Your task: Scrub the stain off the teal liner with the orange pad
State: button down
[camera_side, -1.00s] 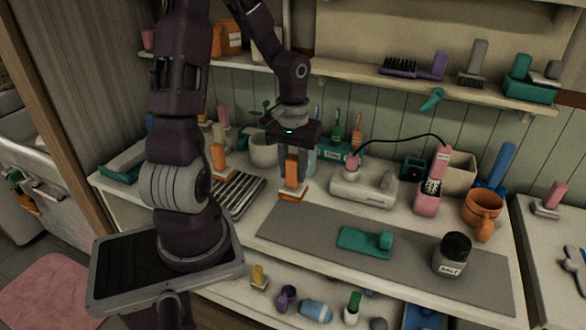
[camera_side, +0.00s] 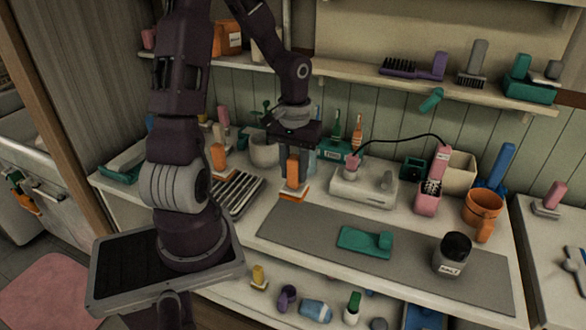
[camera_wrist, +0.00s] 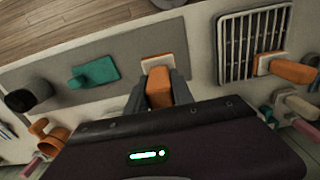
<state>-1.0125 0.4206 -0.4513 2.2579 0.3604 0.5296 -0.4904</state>
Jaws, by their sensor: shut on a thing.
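The orange pad (camera_side: 293,193) is a block with an upright orange handle and a pale layer on its base. My gripper (camera_side: 292,175) is shut on its handle and holds it near the back left end of the grey mat; I cannot tell whether it touches the counter. The wrist view shows the orange handle (camera_wrist: 158,90) between both fingers. A flat teal piece (camera_side: 358,241) with a raised end lies on the mat, to the right and nearer the front; it may be the teal liner. It also shows in the wrist view (camera_wrist: 100,71). I can make out no stain.
A dark salt jar (camera_side: 453,255) stands at the mat's right. A white device (camera_side: 362,188) with a cable is behind the grey mat (camera_side: 310,232). A slatted rack (camera_side: 238,194) and another orange-handled block (camera_side: 218,157) are on the left.

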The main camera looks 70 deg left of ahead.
jog(key=w+d+f+m, duration=0.3)
jog(key=w+d+m, duration=0.5)
jog(key=w+d, duration=0.2)
jog(key=shift+w, duration=0.4)
jog(key=shift+d+f, duration=0.1)
jog(key=shift+f, duration=0.1)
jog(key=shift+f, duration=2.35)
jog(key=shift+f, duration=0.55)
jog(key=shift+d, duration=0.1)
jog(key=shift+d+r, duration=0.1)
jog(key=shift+d, duration=1.75)
